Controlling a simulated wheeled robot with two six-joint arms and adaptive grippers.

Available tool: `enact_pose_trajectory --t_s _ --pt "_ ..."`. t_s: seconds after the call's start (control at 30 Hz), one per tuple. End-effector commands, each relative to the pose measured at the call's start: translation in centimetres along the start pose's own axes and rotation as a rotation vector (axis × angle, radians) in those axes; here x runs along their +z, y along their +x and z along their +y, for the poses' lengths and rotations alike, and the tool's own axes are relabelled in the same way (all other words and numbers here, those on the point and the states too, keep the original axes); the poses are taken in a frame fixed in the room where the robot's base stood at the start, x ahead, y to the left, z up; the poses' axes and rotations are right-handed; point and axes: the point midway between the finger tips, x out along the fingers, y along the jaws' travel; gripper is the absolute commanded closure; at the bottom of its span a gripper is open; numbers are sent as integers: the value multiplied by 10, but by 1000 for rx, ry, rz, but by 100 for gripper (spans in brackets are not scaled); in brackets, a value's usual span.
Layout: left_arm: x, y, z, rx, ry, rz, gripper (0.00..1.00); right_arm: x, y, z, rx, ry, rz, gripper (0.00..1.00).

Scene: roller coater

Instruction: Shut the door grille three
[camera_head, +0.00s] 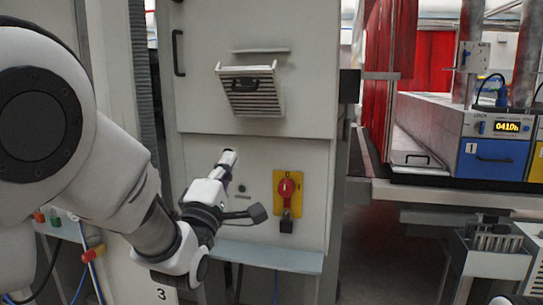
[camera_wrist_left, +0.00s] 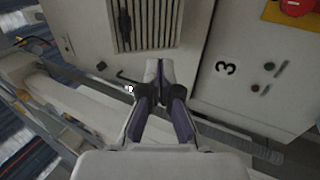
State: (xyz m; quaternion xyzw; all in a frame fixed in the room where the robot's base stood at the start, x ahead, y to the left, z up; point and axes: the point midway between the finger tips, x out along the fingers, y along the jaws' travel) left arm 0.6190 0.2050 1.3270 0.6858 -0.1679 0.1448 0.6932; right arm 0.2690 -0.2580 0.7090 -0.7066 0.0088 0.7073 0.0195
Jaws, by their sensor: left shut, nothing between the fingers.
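The door grille (camera_head: 266,103) is a slatted pale flap with a dark handle on the front of a tall grey cabinet (camera_head: 300,165). It stands tilted out from the cabinet face, with a gap and a thin ledge above it. The grille also shows at the top of the left wrist view (camera_wrist_left: 124,30). My left gripper (camera_head: 229,157) is shut and empty, below and slightly left of the grille, apart from it in the head view. Its fingertips show together in the wrist view (camera_wrist_left: 160,68).
A red rotary switch (camera_head: 289,188) on a yellow plate sits right of my left gripper. A bench with a blue-fronted unit (camera_head: 490,160) stands at the right.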

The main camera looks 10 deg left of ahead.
Motion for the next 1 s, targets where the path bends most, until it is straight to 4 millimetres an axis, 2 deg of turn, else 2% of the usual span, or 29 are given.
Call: enact_pose_trajectory --t_s 0.03,0.07,0.1,0.17,0.37,0.8,1.0 --pt "2 0 23 48 5 -4 100 0 6 0 0 -1 0 57" --pt "3 0 34 67 7 -6 100 0 6 0 0 -1 0 57" --pt "3 1 44 84 8 -6 100 0 6 0 0 -1 0 57" --pt "3 3 52 95 8 -6 100 0 4 0 0 -1 0 57" --pt "3 29 57 94 9 -5 100 0 -12 0 0 -1 0 57" --pt "4 122 66 91 9 -5 100 0 -60 0 0 -1 0 57" --pt "4 140 64 90 9 -5 100 0 -68 -1 0 -1 0 57"
